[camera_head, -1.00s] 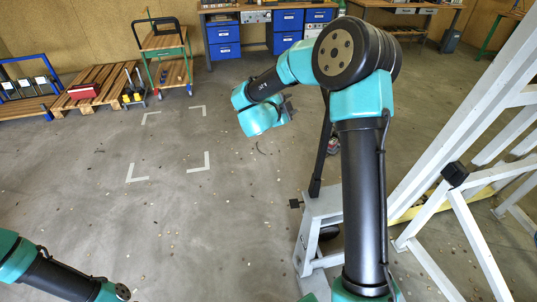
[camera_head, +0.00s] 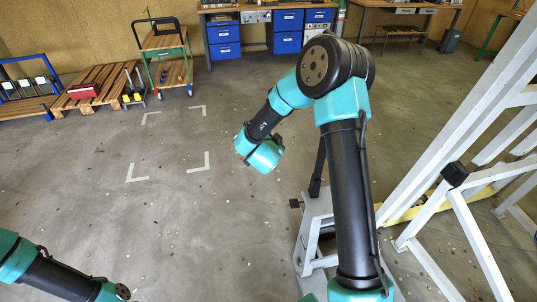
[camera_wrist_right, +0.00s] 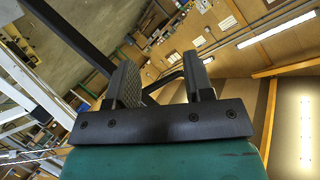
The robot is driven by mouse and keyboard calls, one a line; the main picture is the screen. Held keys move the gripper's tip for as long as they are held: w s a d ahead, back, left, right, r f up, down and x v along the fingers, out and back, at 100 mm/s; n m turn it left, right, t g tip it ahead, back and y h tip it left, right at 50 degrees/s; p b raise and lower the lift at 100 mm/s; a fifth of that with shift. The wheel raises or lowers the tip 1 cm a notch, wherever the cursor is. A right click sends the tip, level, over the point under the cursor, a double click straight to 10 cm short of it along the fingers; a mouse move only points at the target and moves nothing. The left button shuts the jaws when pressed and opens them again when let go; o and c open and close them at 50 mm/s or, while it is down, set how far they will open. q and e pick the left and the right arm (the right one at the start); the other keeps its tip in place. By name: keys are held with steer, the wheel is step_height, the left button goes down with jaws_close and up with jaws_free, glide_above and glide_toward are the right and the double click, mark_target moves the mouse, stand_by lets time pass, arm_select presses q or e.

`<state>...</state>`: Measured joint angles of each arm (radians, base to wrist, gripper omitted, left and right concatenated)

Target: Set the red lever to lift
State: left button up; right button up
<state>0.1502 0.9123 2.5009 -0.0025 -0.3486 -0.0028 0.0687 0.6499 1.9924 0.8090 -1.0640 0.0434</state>
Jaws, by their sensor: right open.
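No red lever can be made out in either view now. A grey stand (camera_head: 314,232) with a dark upright post (camera_head: 318,168) stands behind my right arm, which hides part of it. A white frame (camera_head: 470,120) leans at the right. My right gripper (camera_wrist_right: 160,72) is open and empty in the wrist view, and a long dark bar (camera_wrist_right: 72,35) runs close beside its left finger. In the head view its fingers are mostly hidden behind my turquoise wrist. My left arm shows at the lower left, with its gripper out of view.
A yellow beam (camera_head: 405,215) lies low behind my right arm. Pallets (camera_head: 95,88), a green trolley (camera_head: 168,65) and a workbench with blue drawers (camera_head: 224,42) stand at the back. The floor at the left and middle, with white corner marks, is clear.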

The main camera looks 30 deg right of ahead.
steer(key=a+f+n, duration=0.1)
steer(key=s+f+y, duration=0.1)
steer(key=f, duration=0.1)
steer(key=a+f+n+y, duration=0.1)
steer(key=f, duration=0.1)
steer(key=shift+s+a+n, duration=0.15)
steer(key=shift+a+n, duration=0.15)
